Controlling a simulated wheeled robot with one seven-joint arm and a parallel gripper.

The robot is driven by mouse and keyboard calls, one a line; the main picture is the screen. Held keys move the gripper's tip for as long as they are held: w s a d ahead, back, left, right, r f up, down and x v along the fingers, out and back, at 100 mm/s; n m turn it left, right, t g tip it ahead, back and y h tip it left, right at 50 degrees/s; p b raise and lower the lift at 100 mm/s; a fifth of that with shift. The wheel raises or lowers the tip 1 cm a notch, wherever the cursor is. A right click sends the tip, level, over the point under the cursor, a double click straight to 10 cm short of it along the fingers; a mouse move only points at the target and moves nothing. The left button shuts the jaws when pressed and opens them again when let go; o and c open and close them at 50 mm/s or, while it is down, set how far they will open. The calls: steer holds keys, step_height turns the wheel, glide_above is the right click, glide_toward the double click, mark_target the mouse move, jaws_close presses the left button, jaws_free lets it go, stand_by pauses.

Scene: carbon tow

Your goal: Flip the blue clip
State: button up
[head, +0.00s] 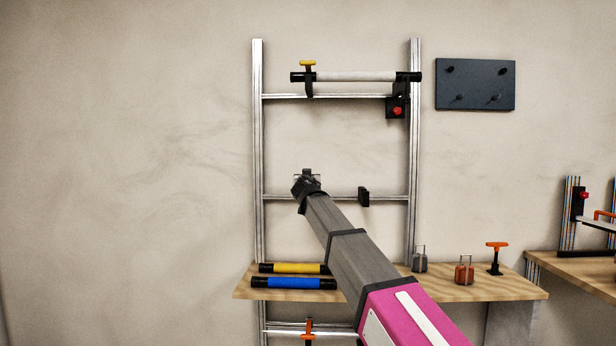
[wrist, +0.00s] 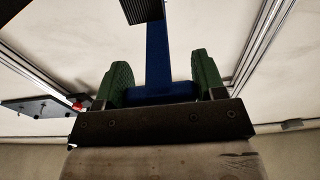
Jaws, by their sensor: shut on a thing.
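My gripper (head: 307,178) is raised in front of the left part of the metal frame, near its middle rail. In the wrist view my gripper (wrist: 162,76) has its green finger pads on either side of a blue part, which looks like the blue clip (wrist: 158,52). The clip's wide base lies between the pads, and its narrow stem runs away from the gripper. A dark ribbed piece (wrist: 143,9) shows at the stem's far end. In the head view the clip cannot be made out; my wrist and fingers hide it.
The metal frame (head: 258,150) holds a white roll (head: 355,76) on its top rail and a black block (head: 364,196) on its middle rail. A wooden shelf (head: 400,290) below carries yellow (head: 293,268) and blue rolls (head: 293,283). A dark panel (head: 475,84) hangs at right.

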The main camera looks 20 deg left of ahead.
steer(key=shift+s+f, duration=0.15)
steer(key=shift+f, duration=0.4)
steer(key=o, duration=1.3)
steer(key=shift+s, duration=0.1)
steer(key=v, duration=1)
steer(key=shift+s+d, duration=0.1)
steer(key=shift+s, duration=0.2)
steer(key=shift+s, duration=0.1)
